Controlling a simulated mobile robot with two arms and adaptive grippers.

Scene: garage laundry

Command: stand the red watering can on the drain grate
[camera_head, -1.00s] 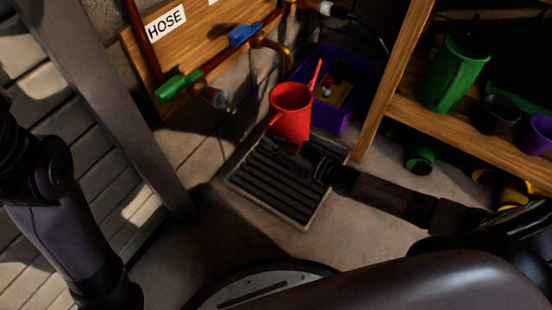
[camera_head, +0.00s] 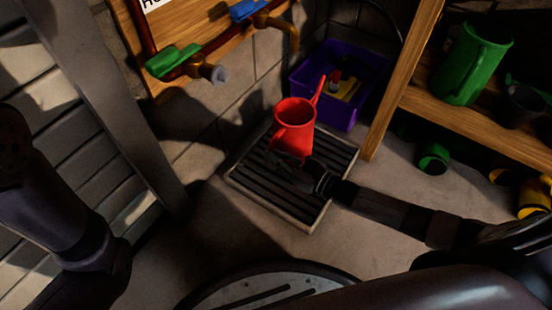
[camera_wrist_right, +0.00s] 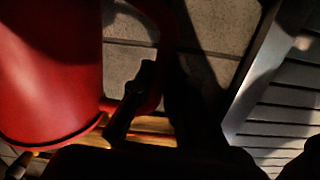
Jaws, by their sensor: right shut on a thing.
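The red watering can (camera_head: 294,122) shows in the head view over the back part of the drain grate (camera_head: 240,187), roughly upright with its spout pointing up and back. I cannot tell whether its base touches the bars. My right gripper (camera_head: 299,174) is at the can's near side, low over the grate, and shut on its handle. In the right wrist view the can's red body (camera_wrist_right: 50,70) fills the left, and the dark fingers (camera_wrist_right: 150,105) are at its looped handle. My left arm shows at the left of the head view; its gripper is out of view.
A purple crate (camera_head: 343,115) with small items stands just behind the grate. A wooden shelf (camera_head: 475,125) with a green jug (camera_head: 473,62) is at the right. Hose taps (camera_head: 207,71) stick out from the wall at the left. The floor around the grate's front is bare.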

